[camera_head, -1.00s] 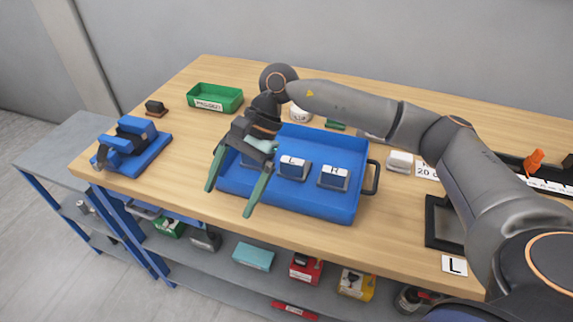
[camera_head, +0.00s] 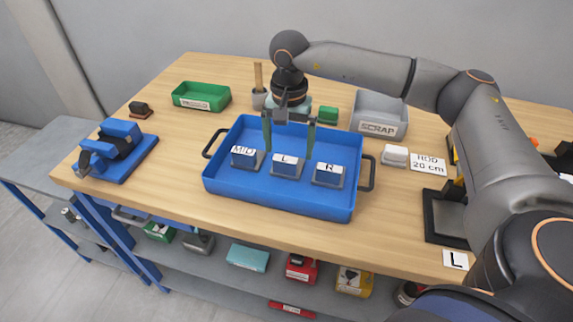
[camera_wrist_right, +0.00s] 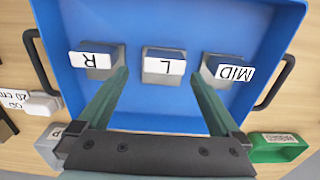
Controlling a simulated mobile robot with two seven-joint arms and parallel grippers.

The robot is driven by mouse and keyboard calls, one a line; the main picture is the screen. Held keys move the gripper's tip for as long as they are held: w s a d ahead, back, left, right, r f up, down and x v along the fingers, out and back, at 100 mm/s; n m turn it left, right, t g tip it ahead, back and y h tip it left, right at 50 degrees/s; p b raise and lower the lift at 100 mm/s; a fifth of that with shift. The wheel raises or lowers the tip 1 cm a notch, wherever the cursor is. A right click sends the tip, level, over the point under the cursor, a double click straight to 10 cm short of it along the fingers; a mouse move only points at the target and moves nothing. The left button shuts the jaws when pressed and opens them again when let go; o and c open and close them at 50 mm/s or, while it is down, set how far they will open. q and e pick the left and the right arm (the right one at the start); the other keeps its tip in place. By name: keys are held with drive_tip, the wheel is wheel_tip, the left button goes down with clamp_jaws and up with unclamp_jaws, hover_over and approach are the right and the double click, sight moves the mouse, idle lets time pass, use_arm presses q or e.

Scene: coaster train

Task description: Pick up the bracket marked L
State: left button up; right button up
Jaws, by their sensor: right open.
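The bracket marked L (camera_head: 287,165) is a blue and grey block with a white label, in the middle of a row in the blue tray (camera_head: 275,198). It also shows in the right wrist view (camera_wrist_right: 164,66), upside down between the fingers' lines. The bracket marked MID (camera_head: 247,157) is to its left and the bracket marked R (camera_head: 328,174) to its right. My right gripper (camera_head: 289,147) is open and empty, pointing down above and just behind the L bracket. My left gripper is not in view.
A green bin (camera_head: 201,97) is at the back left, and a grey SCRAP bin (camera_head: 379,114) behind the tray. A blue fixture (camera_head: 118,150) stands at the left. Tray handles (camera_head: 366,173) stick out at both ends. A white block (camera_head: 395,156) lies right of the tray.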

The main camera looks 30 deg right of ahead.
sight(286, 158)
drive_tip(key=f, duration=0.5)
drive_tip(key=shift+w+p, duration=0.35)
drive_tip(key=shift+c, duration=0.2)
drive_tip(key=c, duration=1.5)
clamp_jaws()
drive_tip(key=shift+r, duration=0.15)
